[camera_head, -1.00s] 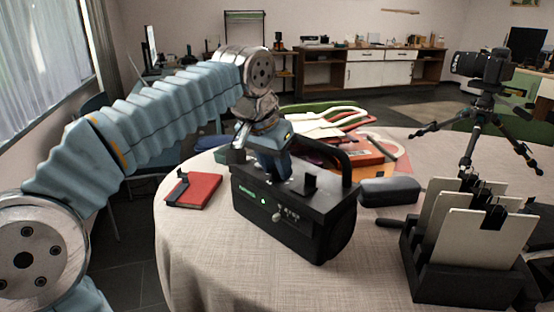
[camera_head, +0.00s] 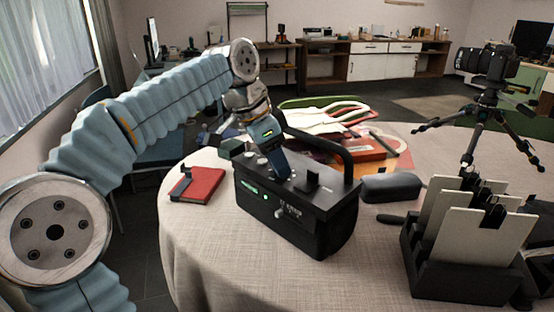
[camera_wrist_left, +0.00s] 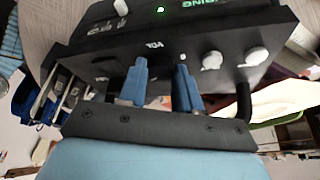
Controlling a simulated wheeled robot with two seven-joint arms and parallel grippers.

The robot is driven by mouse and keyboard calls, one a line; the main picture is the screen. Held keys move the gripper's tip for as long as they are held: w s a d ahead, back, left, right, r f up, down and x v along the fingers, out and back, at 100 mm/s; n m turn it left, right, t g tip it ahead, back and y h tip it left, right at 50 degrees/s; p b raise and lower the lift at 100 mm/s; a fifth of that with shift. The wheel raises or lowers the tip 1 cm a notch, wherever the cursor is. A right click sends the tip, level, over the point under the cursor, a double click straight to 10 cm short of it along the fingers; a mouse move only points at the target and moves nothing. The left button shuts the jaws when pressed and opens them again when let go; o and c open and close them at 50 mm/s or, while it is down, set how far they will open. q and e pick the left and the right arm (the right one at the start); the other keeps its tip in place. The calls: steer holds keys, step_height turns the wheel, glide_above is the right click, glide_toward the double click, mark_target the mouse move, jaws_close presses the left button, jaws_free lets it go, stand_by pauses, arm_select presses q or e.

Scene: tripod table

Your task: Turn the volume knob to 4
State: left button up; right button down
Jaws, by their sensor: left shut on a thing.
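A black amplifier box (camera_head: 325,235) with a carrying handle and a small green light stands on the round table. Its top panel also shows in the left wrist view (camera_wrist_left: 110,45), with the label VOL printed on it. My left gripper (camera_head: 284,176) comes down on the top panel from above, tilted. In the left wrist view its two blue fingers (camera_wrist_left: 160,82) straddle the spot by the VOL label, shut on the volume knob, which is mostly hidden between them. The knob's pointer and number cannot be read. My right gripper is not in view.
Two pale knobs (camera_wrist_left: 212,61) sit right of the fingers in the wrist view. The handle (camera_head: 335,145) arches close to the gripper. A red notebook (camera_head: 200,185) lies left of the box; a dark case (camera_head: 391,188), a file rack (camera_head: 465,280) and a camera tripod (camera_head: 475,125) stand right.

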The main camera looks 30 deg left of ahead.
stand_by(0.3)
arm_select(q)
steer(key=o, duration=1.1)
steer(key=shift+c, duration=0.2)
steer(key=v, duration=1.3)
steer(key=shift+r, duration=0.35)
steer(key=shift+s+a, duration=0.1)
